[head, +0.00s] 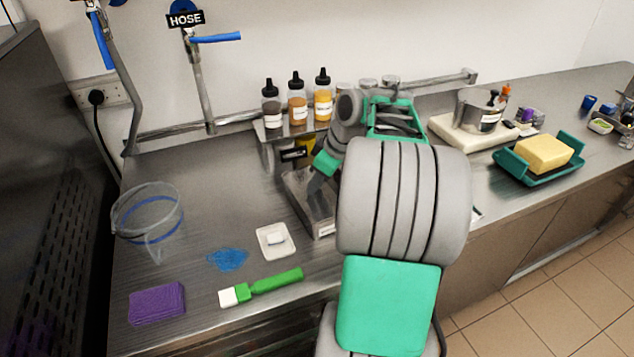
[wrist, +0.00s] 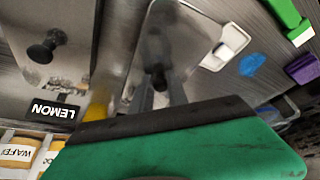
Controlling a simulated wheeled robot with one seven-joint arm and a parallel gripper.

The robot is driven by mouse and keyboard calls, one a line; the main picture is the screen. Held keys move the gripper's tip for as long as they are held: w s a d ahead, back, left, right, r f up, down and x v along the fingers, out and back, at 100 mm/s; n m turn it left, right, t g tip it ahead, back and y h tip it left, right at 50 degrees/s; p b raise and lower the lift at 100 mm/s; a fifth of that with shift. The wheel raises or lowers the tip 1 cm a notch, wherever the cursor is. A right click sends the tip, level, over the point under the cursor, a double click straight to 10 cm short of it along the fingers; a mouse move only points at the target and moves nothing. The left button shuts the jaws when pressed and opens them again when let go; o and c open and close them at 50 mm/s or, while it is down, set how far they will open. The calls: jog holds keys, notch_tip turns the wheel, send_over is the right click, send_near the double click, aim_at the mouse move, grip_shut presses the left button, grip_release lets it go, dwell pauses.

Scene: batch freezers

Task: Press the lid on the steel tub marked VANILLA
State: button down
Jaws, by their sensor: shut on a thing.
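My gripper (wrist: 157,80) is shut on the dark knob of a steel lid (wrist: 190,35) in the middle of the wrist view. In the head view my gripper is at a steel tub (head: 312,205), partly hidden behind my arm. I cannot tell whether the held lid is fully seated. No VANILLA label is readable. Left in the wrist view is another steel lid (wrist: 68,20) with a black knob (wrist: 45,46), beside a black LEMON label (wrist: 52,112). A black label (head: 294,154) also shows in the head view, unreadable.
A white dish (head: 275,241), green brush (head: 268,286), blue patch (head: 228,259), purple sponge (head: 157,303) and clear jug (head: 148,213) lie left of the tub. Squeeze bottles (head: 297,100) stand behind. A teal tray (head: 540,176) with a yellow block is at right.

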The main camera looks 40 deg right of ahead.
dwell(0.3)
jog(key=c, duration=0.7)
grip_release()
notch_tip(320, 180, up, 7)
jog(key=p, duration=0.6)
jog(key=shift+c, duration=0.3)
grip_shut()
dwell(0.6)
